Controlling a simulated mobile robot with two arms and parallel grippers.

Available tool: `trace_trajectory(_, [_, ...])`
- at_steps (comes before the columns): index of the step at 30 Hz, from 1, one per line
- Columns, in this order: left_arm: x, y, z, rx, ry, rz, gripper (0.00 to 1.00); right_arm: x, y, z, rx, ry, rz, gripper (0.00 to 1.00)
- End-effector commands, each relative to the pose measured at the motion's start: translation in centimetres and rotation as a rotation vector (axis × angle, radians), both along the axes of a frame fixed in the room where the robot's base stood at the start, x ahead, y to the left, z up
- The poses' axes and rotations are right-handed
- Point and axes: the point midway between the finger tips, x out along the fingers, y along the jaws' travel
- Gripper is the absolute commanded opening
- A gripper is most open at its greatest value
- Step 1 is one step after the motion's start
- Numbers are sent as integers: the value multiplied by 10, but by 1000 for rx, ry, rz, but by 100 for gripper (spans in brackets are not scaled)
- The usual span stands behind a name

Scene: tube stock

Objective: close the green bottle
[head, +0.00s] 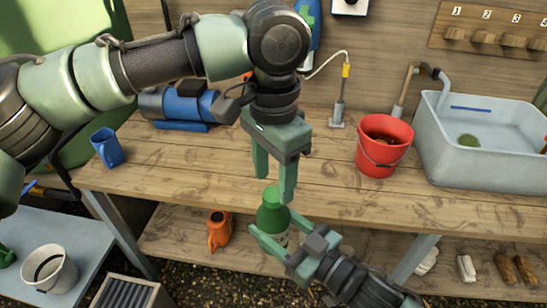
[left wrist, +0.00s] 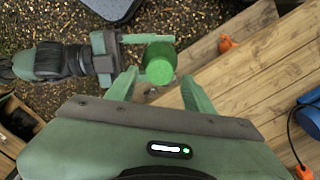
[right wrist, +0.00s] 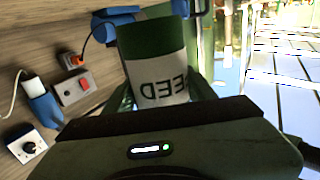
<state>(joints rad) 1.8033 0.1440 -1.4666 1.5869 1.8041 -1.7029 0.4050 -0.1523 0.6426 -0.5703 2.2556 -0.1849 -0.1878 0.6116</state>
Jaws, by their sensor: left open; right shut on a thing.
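The green bottle (head: 272,218) is upright in front of the table edge, with a brighter green top (head: 271,194). My right gripper (head: 273,224) is shut on its body from the lower right. In the right wrist view the bottle (right wrist: 155,58) shows a white label with dark letters. My left gripper (head: 275,183) is open, fingers pointing down, just above the bottle's top. In the left wrist view the round green top (left wrist: 159,68) lies between and beyond the fingertips. Whether they touch it I cannot tell.
The wooden table (head: 210,170) holds a blue cup (head: 107,148), a blue machine (head: 190,104), a red bucket (head: 383,145) and a grey basin (head: 480,140). A lower shelf carries an orange can (head: 219,231). The table's middle is clear.

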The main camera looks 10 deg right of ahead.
Motion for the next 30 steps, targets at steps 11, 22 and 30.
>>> trace_trajectory(11, [0, 0, -30, 1, 0, 0, 52, 0, 0, 1, 2, -2, 1, 0])
trace_trajectory(22, [0, 0, -29, 0, 0, 0, 11, 0, 0, 1, 2, -2, 1, 0])
trace_trajectory(30, [0, 0, -30, -1, 1, -117, 0, 0, 0, 1, 1, -3, 1, 0])
